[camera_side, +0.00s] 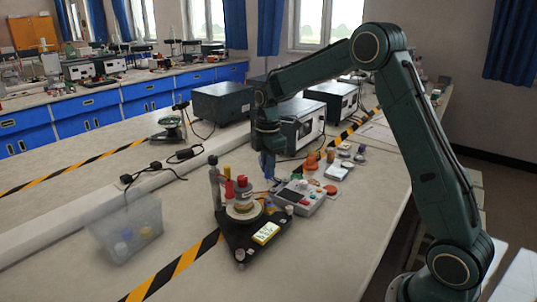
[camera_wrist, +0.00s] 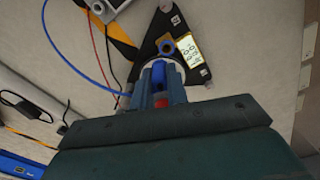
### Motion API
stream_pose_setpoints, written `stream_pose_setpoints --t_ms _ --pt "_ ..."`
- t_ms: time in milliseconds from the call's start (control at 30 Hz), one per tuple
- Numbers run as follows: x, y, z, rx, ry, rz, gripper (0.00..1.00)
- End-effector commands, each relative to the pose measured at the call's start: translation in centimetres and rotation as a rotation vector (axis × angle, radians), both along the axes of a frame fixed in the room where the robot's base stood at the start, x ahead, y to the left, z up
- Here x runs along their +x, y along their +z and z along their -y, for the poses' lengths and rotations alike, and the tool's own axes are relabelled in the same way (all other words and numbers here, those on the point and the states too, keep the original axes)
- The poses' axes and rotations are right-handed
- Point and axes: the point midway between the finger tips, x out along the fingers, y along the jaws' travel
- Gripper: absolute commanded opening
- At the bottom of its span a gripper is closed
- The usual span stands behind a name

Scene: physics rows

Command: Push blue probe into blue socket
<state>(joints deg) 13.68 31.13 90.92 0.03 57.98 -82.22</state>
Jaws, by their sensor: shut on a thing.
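My gripper (camera_wrist: 158,84) is shut on the blue probe (camera_wrist: 158,73), which shows between the fingers in the wrist view. A blue cable (camera_wrist: 75,68) loops from the upper left down toward the fingers. The blue socket (camera_wrist: 167,47), a ring with a dark hole, sits just beyond the probe on a black triangular base (camera_wrist: 160,22). The probe tip and socket look apart in this view; their height difference cannot be told. In the side view my gripper (camera_side: 267,172) points down behind the base (camera_side: 250,250), and the socket (camera_side: 268,204) shows as a small blue spot.
A clear bin (camera_side: 128,228) is farther left.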

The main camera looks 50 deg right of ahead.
Motion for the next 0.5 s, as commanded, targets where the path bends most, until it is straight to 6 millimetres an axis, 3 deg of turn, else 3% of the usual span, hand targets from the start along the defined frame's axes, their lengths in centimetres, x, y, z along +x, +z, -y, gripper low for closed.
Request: stream_pose_setpoints --t_ms 500 --pt "-0.93 -0.50 -0.91 0.000 -0.019 0.001 0.00"
